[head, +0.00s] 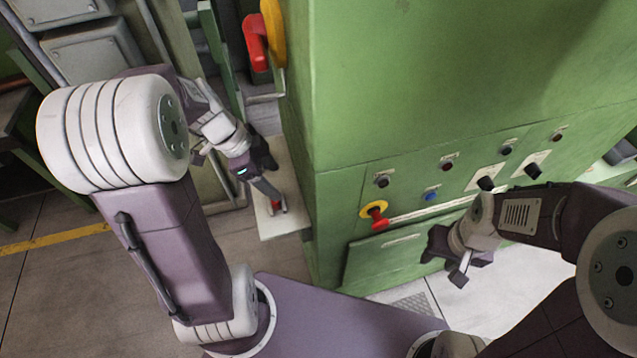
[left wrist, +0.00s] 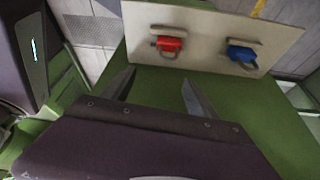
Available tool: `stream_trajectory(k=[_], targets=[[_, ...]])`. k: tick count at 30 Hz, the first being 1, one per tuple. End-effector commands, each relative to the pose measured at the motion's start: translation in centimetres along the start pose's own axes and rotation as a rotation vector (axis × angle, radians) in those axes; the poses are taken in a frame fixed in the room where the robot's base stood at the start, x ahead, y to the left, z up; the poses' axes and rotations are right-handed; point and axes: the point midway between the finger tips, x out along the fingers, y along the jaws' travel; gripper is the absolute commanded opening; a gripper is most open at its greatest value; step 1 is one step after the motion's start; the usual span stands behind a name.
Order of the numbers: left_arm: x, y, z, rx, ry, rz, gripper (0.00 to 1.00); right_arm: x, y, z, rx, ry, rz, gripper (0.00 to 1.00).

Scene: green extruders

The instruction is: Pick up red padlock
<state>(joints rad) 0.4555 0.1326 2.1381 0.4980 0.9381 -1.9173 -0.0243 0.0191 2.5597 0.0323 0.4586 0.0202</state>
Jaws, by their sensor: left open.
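The red padlock (left wrist: 170,44) is on a pale board (left wrist: 205,22) in the left wrist view, by a small metal bar. It shows as a small red spot in the head view (head: 276,207), partly behind my left gripper. A blue padlock (left wrist: 241,55) is to its right on the same board in the wrist view. My left gripper (left wrist: 158,92) is open and empty, its two fingers pointing towards the board, apart from the red padlock. In the head view my left gripper (head: 270,190) is over the board. My right gripper (head: 452,262) is before the green cabinet, its jaw gap unclear.
The large green cabinet (head: 400,100) stands right of the board, with knobs and a red-and-yellow button (head: 374,210) on its front. A red handle (head: 255,42) is at the upper left of it. Grey boxes (head: 95,55) are at the far left. Floor shows at lower left.

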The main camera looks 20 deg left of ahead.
Motion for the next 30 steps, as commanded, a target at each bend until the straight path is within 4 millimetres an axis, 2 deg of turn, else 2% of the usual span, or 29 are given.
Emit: stream_trajectory(k=[3,6,11,18,23,27,30], targets=[[-1.1,-0.6,1.7,-0.065,-0.002,-0.021,0.67,-0.6,0.0,0.0,0.000,0.000,0.000,0.39],[-1.4,-0.7,2.5,-0.094,-0.002,-0.029,0.67,-0.7,0.0,-0.1,0.000,-0.001,0.000,0.39],[-1.2,-0.7,2.7,-0.101,-0.002,-0.029,0.67,-0.7,0.0,0.0,-0.001,-0.001,0.000,0.39],[2.1,-0.8,2.7,-0.100,-0.003,-0.028,0.67,-1.3,0.0,-0.1,0.000,0.000,0.000,0.39],[2.8,-0.8,2.7,-0.101,-0.002,-0.029,0.67,-1.5,0.0,-0.1,0.000,0.000,0.000,0.39],[5.2,-0.7,2.8,-0.102,-0.003,-0.023,0.67,-2.4,-0.1,-0.2,0.000,0.000,0.000,0.39],[7.0,-0.8,2.9,-0.100,-0.002,-0.026,0.67,-2.2,-0.1,-0.2,0.000,0.000,0.000,0.39]])
